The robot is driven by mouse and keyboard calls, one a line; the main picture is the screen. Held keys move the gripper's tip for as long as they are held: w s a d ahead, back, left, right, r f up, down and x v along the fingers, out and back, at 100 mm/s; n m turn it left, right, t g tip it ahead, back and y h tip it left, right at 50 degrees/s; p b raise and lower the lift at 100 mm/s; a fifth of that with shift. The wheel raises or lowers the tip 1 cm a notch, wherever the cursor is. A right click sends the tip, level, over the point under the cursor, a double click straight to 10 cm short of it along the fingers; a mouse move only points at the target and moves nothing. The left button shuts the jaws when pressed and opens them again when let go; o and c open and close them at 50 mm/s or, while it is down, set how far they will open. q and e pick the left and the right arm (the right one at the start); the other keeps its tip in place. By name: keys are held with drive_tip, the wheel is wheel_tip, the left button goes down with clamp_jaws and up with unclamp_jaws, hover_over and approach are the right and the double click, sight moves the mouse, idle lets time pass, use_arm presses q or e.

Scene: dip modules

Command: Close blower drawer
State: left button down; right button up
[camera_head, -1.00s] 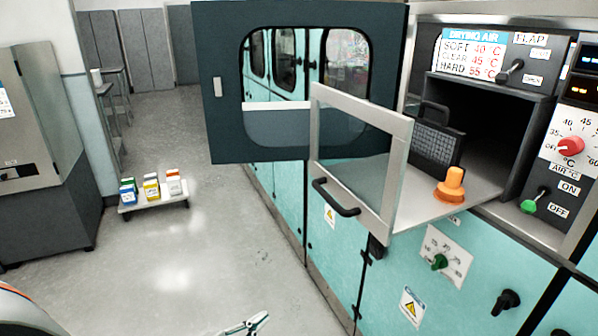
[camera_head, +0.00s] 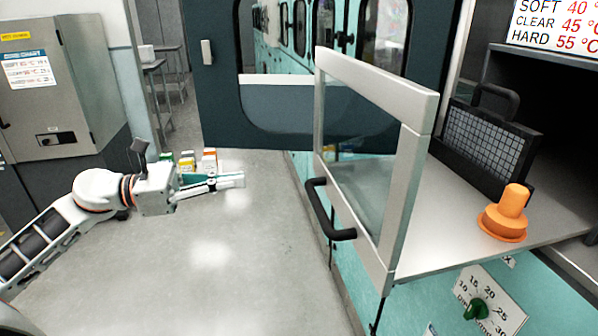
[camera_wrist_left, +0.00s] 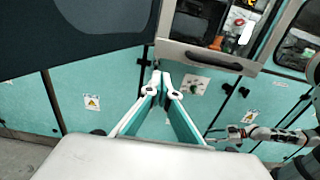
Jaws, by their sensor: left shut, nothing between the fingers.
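The blower drawer stands pulled out of the machine at the right of the head view. Its front is a glass pane in a silver frame (camera_head: 403,195) with a black bar handle (camera_head: 325,212). A black mesh filter (camera_head: 487,145) and an orange plug (camera_head: 507,215) are on its tray. My left gripper (camera_head: 240,181) is shut and empty, left of the handle and apart from it. In the left wrist view, the handle (camera_wrist_left: 213,61) is above and right of the fingertips (camera_wrist_left: 162,85). My right gripper (camera_wrist_left: 218,136) is small at the right there; its jaws are unclear.
A dark windowed door (camera_head: 220,100) stands open behind the drawer. Small cartons (camera_head: 208,160) stand on the floor behind my left gripper. A grey cabinet (camera_head: 60,90) is at the far left. The floor between my left gripper and the drawer is clear.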

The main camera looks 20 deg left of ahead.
sight(315, 171)
use_arm(q)
drive_tip(key=p+x, duration=0.4)
drive_tip(key=x, duration=0.8)
drive_tip(key=shift+w+d+r, duration=0.1)
drive_tip(key=shift+d+r, duration=0.05)
drive_tip(key=shift+r, duration=0.05)
drive_tip(key=shift+w+d+f, duration=0.15)
drive_tip(key=shift+w+d, duration=0.2)
drive_tip(key=shift+d, duration=0.15)
